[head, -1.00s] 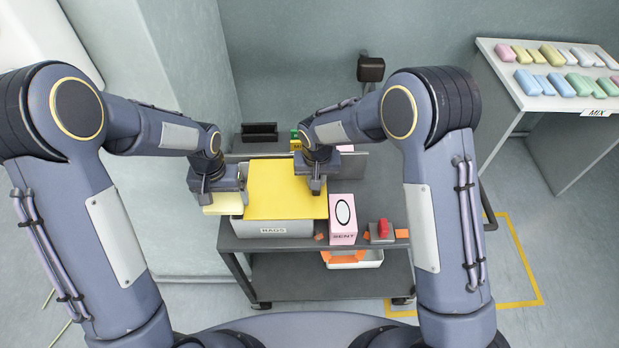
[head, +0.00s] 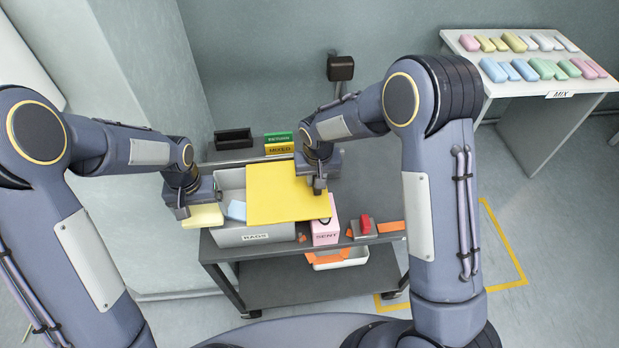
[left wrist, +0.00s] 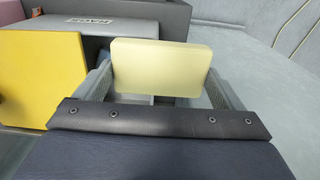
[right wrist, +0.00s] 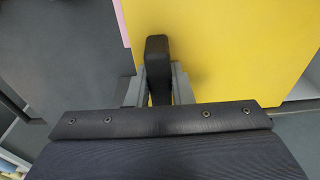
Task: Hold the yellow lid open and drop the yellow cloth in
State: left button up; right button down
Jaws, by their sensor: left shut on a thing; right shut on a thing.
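The grey RAGS bin (head: 256,234) stands on the cart. The yellow lid (head: 275,192) lies off to the right over it, leaving the bin's left part open. A light blue cloth (head: 236,210) shows inside. My right gripper (head: 319,188) is shut on the lid's black handle (right wrist: 157,58) at the lid's right side. The cloth also shows between the fingers in the left wrist view (left wrist: 160,68), beside the lid (left wrist: 40,75).
A pink SENT box (head: 325,236) stands right of the bin, partly under the lid. A red-handled item (head: 366,226) is farther right on the cart. Green and yellow signs (head: 279,144) and a black tray (head: 233,138) are behind. A MIX table (head: 470,67) holds several cloths.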

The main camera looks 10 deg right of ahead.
pick_arm(q)
jog(key=shift+f, duration=0.3)
pick_arm(e)
jog(key=shift+d, duration=2.6)
pick_arm(q)
jog(key=w+d+r+m, duration=0.4)
jog(key=w+d+r, duration=0.3)
notch_tip(320, 180, down, 10)
jog(key=shift+w+d+r, duration=0.25)
jog(key=shift+w+d, duration=0.05)
jog(key=shift+d, duration=0.15)
pick_arm(e)
jog(key=shift+w, duration=0.1)
pick_arm(q)
jog(key=shift+f+m, duration=0.1)
jog(key=shift+m, duration=0.2)
jog(key=shift+f, duration=0.5)
jog(key=o, duration=0.7)
